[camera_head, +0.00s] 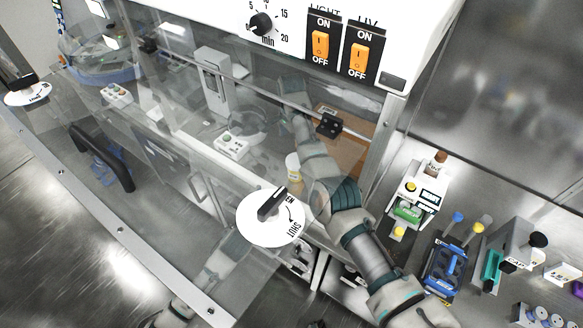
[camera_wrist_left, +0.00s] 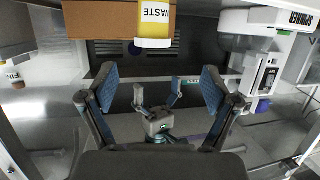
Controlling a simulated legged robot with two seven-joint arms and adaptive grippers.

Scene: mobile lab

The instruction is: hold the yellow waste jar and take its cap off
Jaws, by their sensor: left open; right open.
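In the head view the jar (camera_head: 293,166) stands behind the glass, partly hidden by my right arm. My left gripper (camera_wrist_left: 154,80) is open and empty, its fingers spread wide, apart from the jar. My right gripper (camera_wrist_left: 158,93) is open and empty beyond it in the left wrist view, also apart from the jar. In the head view the fingertips are hard to make out.
A brown box (camera_wrist_left: 100,20) is beside the jar. The clear hood front has a round white SHUT dial (camera_head: 270,217). White devices (camera_head: 213,80) stand inside. Outside on the right are a small instrument (camera_head: 418,195), a blue rack (camera_head: 446,268) and other lab items.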

